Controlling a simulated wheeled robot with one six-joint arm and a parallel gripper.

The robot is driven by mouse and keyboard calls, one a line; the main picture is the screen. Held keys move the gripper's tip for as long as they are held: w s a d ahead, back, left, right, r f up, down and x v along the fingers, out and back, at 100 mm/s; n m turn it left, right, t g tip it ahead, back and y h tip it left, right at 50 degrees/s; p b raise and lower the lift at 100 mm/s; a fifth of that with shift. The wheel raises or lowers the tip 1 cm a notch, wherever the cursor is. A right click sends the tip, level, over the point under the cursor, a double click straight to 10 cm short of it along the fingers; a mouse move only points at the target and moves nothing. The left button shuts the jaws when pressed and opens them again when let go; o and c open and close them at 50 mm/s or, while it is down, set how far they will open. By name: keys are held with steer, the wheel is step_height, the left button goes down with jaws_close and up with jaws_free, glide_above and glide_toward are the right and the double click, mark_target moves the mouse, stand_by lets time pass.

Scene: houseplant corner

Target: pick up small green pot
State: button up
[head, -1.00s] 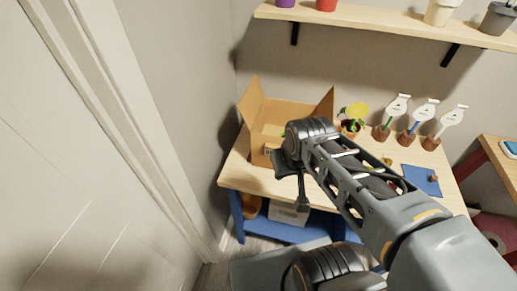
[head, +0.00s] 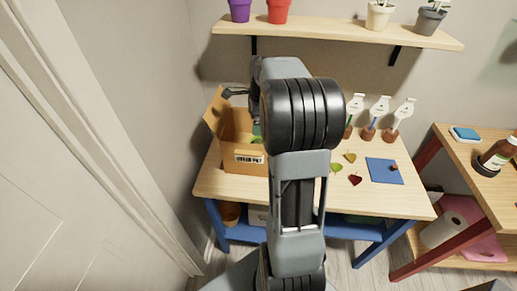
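A green item (head: 257,131) shows inside the open cardboard box (head: 250,165) on the wooden table. My arm covers most of it, so I cannot tell whether it is the small green pot. My gripper (head: 236,93) is at the upper rear of the box, and only a dark part of it shows beside my arm. Its fingertips are not clear, and I cannot see whether it holds anything.
Several pots, including a purple pot (head: 239,10) and a red pot (head: 278,11), stand on the wall shelf (head: 330,32). White-labelled markers (head: 379,107) stand at the table's back. Loose leaves and a blue mat (head: 384,171) lie right of my arm. A side shelf unit (head: 480,185) stands right.

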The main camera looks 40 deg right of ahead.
steer(key=d+f+m, duration=0.1)
steer(key=f, duration=0.2)
steer(key=w+d+f+m, duration=0.1)
steer(key=f, duration=0.1)
steer(key=d+f+m, duration=0.1)
steer(key=f, duration=0.2)
steer(key=shift+w+d+f+m, duration=0.3)
steer(key=shift+d+m, duration=0.05)
steer(key=shift+m, duration=0.05)
steer(key=shift+w+a+f+p, duration=0.15)
steer(key=shift+f+p, duration=0.05)
steer(key=shift+f, duration=0.85)
steer(key=shift+w+a+f+p, duration=0.1)
steer(key=shift+w+f+p, duration=0.1)
steer(key=shift+f, duration=0.9)
steer(key=shift+w+a+f+p, duration=0.1)
steer(key=shift+a+f+p, duration=0.1)
steer(key=shift+f, duration=0.85)
steer(key=shift+c, duration=0.2)
